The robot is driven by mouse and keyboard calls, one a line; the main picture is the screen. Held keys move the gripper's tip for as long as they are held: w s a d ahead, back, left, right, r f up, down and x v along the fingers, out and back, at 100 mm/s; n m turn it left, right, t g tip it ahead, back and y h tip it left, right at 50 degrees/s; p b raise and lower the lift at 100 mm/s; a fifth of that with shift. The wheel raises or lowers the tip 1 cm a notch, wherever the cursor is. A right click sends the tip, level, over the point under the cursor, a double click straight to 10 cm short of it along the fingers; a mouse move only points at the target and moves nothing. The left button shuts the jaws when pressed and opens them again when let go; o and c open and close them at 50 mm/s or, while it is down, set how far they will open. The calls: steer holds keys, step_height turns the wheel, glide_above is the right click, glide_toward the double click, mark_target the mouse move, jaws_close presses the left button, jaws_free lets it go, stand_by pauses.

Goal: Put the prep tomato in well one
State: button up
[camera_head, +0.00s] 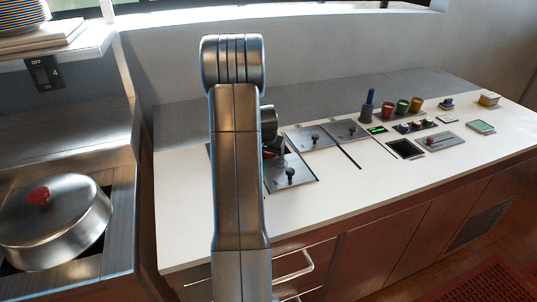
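My arm rises through the middle of the camera_head view and hides much of the counter's left part. The end of my arm, with my gripper (272,146), shows only in part at the arm's right edge, over a dark well opening. Its fingers are too small and covered to tell open from shut. Steel well lids with round knobs (291,173) (315,139) (351,127) lie beside the opening. Which well is well one cannot be told.
The white counter (400,180) has clear room along its front. Red, green and yellow cups (402,106) and a blue-handled item (369,103) stand at the back. An open dark well (405,149) is further right. A domed pot lid (52,218) sits at left.

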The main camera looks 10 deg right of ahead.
steer(key=b+v, duration=0.1)
steer(key=v, duration=1.1)
steer(key=shift+c, duration=0.2)
stand_by(0.7)
